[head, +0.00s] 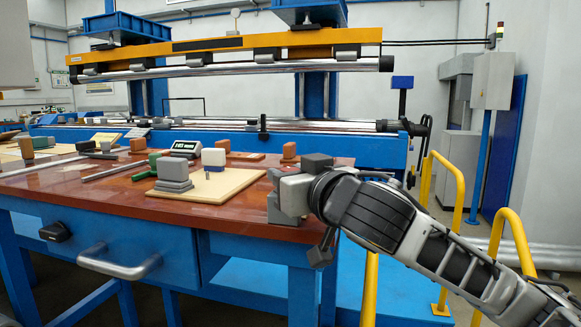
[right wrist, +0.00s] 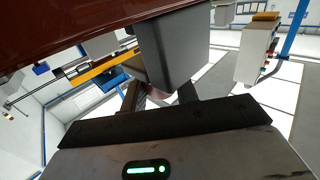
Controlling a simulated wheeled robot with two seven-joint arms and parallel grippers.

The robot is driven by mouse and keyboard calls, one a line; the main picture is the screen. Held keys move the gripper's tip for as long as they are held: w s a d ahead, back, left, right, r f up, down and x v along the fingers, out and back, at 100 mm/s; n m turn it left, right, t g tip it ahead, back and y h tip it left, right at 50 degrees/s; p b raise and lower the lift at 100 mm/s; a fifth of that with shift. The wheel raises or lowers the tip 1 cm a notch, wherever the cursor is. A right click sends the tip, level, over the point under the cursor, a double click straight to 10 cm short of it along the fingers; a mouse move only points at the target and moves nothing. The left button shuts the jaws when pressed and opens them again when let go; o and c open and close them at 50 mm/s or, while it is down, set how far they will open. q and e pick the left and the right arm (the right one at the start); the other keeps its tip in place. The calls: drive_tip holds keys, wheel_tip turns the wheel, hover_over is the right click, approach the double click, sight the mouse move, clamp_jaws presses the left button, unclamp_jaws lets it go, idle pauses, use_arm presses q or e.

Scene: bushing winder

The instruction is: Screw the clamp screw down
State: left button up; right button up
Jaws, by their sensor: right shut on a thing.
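My right gripper (head: 275,182) is at the right front corner of the red-brown table, beside a grey clamp-like block (head: 284,212). A dark grey block (head: 316,162) shows just behind and above the gripper. In the right wrist view, a large grey block (right wrist: 175,48) stands close in front of the fingers. My right gripper, also seen in the right wrist view (right wrist: 160,95), is shut on a small part beside this block. That part seems to be the clamp screw, but it is mostly hidden by the fingers and block. My left gripper is not in view.
A beige board (head: 225,190) with a stepped grey block (head: 174,172) lies left of my gripper. A small display unit (head: 186,149) and several tools lie further left. The winder's blue frame (head: 370,146) is behind the table. Yellow rails (head: 459,190) stand at right.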

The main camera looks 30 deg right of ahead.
drive_tip(key=m+g+h+p, duration=0.1)
drive_tip(key=m+h, duration=0.1)
drive_tip(key=h, duration=0.1)
drive_tip(key=m+g+h+p, duration=0.1)
drive_tip(key=m+h+p, duration=0.1)
drive_tip(key=h, duration=0.2)
drive_tip(key=shift+a+r+m, duration=0.1)
drive_tip(key=shift+a+m, duration=0.05)
drive_tip(key=shift+m, duration=0.25)
drive_tip(key=shift+m+g+h, duration=0.9)
drive_tip(key=shift+h, duration=0.2)
drive_tip(key=m+g+h, duration=0.2)
drive_tip(key=shift+g+h+p, duration=0.3)
drive_tip(key=shift+h+p, duration=0.1)
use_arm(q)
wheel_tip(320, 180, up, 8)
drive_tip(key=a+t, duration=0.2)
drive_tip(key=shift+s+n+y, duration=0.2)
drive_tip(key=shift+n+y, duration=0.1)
use_arm(e)
drive_tip(key=shift+m+g+h, duration=1)
drive_tip(key=shift+m+g, duration=0.4)
drive_tip(key=shift+g, duration=0.5)
drive_tip(key=o, duration=0.9)
drive_tip(key=shift+d, duration=0.2)
drive_tip(key=shift+o, duration=0.2)
drive_tip(key=shift+a, duration=0.1)
